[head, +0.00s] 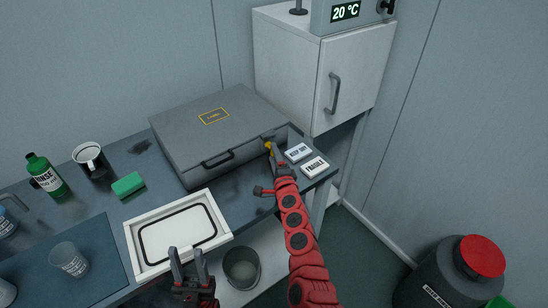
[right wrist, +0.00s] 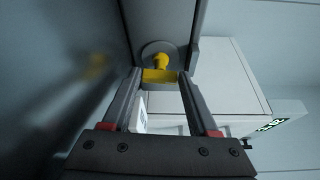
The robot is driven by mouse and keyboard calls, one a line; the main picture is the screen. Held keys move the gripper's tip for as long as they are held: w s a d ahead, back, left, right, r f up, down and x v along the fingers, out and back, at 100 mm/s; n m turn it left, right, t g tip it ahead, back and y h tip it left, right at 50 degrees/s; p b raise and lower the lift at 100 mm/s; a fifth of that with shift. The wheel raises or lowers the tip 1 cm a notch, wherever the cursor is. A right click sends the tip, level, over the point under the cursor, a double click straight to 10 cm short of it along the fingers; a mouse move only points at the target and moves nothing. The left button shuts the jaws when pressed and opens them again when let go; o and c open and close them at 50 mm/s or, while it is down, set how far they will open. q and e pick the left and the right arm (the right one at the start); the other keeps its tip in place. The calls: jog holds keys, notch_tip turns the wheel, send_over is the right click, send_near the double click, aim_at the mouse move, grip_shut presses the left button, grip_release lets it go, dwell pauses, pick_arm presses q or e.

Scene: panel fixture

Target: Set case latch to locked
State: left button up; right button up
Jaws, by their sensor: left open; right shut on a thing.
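The grey case (head: 180,131) lies closed on the bench, with a yellow-edged label on its lid and a dark handle on its front. The yellow case latch (head: 267,146) is at the right end of the case front. In the right wrist view the latch (right wrist: 161,75) is a yellow lever on a round grey base. My right gripper (head: 271,153) is shut on the latch lever; its fingers (right wrist: 160,82) stand on both sides of it. My left gripper (head: 187,264) is open and empty, low in front of the white tray. I cannot read any latch marking.
The white tray (head: 136,255), a green sponge (head: 128,185), a black-and-white mug (head: 89,156), a green bottle (head: 46,174) and a clear cup (head: 69,259) are left. Two label blocks (head: 298,152) (head: 315,167) lie right of my right gripper. A white cabinet (head: 290,70) stands behind.

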jog(key=o, duration=1.4)
